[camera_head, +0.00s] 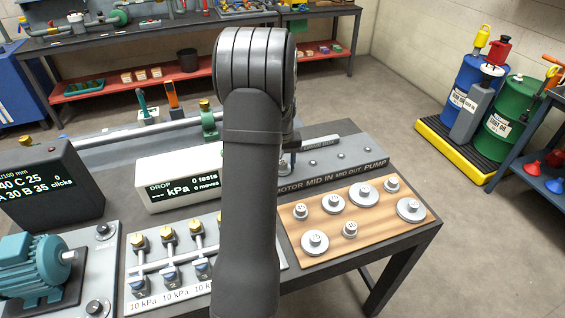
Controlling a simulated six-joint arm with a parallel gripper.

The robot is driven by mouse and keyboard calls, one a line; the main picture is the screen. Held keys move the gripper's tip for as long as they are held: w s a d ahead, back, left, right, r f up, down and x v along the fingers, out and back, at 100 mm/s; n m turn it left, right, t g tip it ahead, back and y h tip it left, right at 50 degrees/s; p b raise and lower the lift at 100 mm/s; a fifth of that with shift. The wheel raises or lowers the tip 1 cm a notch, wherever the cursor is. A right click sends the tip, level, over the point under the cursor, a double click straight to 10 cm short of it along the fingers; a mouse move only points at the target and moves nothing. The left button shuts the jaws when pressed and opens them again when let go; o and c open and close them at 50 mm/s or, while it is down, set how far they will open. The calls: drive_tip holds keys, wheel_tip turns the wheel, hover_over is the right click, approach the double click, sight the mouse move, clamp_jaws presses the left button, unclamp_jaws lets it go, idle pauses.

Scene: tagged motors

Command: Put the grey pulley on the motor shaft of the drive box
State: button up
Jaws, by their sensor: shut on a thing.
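The drive box (345,165) is a long, low grey box behind the wooden board, with MOTOR, MID IN, MID OUT and PUMP printed on its front edge. My gripper (289,158) is mostly hidden behind my own dark arm, at the MOTOR end of the box. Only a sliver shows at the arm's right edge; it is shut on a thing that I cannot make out. The motor shaft is not clearly visible there. Several grey, numbered pulleys (364,194) of different sizes lie on the wooden board (378,228). I cannot tell whether the held thing touches the shaft.
Left of my arm stand a white DROP kPa display (180,184), a dark readout box (50,185), a valve panel (128,250) and a teal motor (32,262). Drums (503,120) stand on a yellow pallet at the right. The floor right of the table is clear.

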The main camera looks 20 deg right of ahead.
drive_tip(key=shift+f, duration=0.15)
drive_tip(key=o, duration=1)
drive_tip(key=shift+o, duration=0.2)
wheel_tip(320, 180, up, 12)
